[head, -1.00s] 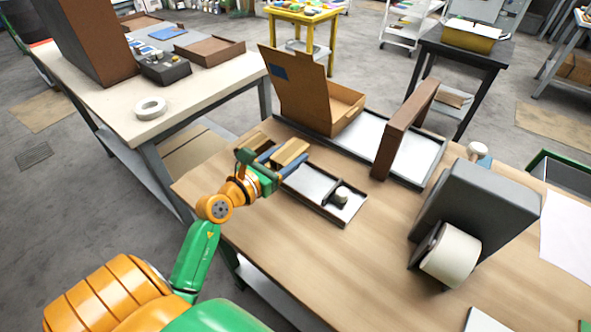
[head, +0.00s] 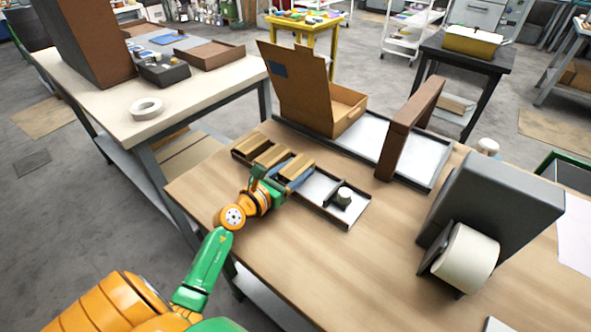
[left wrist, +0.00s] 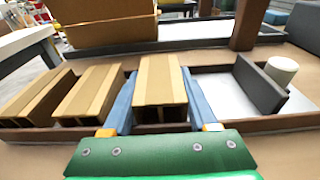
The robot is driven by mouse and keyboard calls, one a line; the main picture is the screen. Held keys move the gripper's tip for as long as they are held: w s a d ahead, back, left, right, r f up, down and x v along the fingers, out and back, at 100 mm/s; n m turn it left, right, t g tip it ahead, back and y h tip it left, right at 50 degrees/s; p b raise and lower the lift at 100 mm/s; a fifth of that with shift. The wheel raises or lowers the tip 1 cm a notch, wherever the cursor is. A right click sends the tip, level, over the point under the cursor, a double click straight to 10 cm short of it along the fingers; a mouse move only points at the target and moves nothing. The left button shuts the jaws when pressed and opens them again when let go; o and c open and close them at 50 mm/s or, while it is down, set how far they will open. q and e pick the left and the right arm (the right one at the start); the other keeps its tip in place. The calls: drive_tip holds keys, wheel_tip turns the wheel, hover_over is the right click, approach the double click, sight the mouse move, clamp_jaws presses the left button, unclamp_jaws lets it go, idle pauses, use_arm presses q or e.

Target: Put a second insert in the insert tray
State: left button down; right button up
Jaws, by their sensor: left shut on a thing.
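The insert tray (head: 318,187) is a long, dark-rimmed tray with a pale floor on the wooden table; its rim also shows in the left wrist view (left wrist: 288,122). My left gripper (head: 290,177) is shut on a tan, channelled insert (head: 299,166), with its blue fingers on either side. In the left wrist view the held insert (left wrist: 160,80) is level between the fingers, over or in the tray; I cannot tell whether it touches the floor. A middle insert (head: 272,155) and a far-left insert (head: 250,144) lie beside it, left of the gripper. My right gripper is not in view.
A dark divider (left wrist: 260,84) and white cylinder (head: 344,195) occupy the tray's right end. Behind stand an open cardboard box (head: 300,88), a larger tray (head: 430,178) and a brown upright board (head: 404,130). A grey machine with a roller (head: 466,258) stands right. The front table is clear.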

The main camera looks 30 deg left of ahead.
use_arm(q)
drive_tip(key=shift+c, duration=0.9)
unclamp_jaws()
drive_tip(key=shift+f, duration=0.1)
drive_tip(key=shift+r+p, duration=0.4)
drive_tip(key=shift+r, duration=0.1)
drive_tip(key=shift+s+r, duration=0.2)
drive_tip(key=shift+r, duration=0.05)
drive_tip(key=s, duration=0.3)
drive_tip(key=s+b, duration=0.1)
drive_tip(key=s, duration=0.3)
drive_tip(key=s+r, duration=0.1)
drive_tip(key=s, duration=0.3)
drive_tip(key=shift+s+a+r, duration=0.1)
drive_tip(key=shift+a, duration=0.3)
drive_tip(key=shift+s+r, duration=0.1)
drive_tip(key=shift+s, duration=0.05)
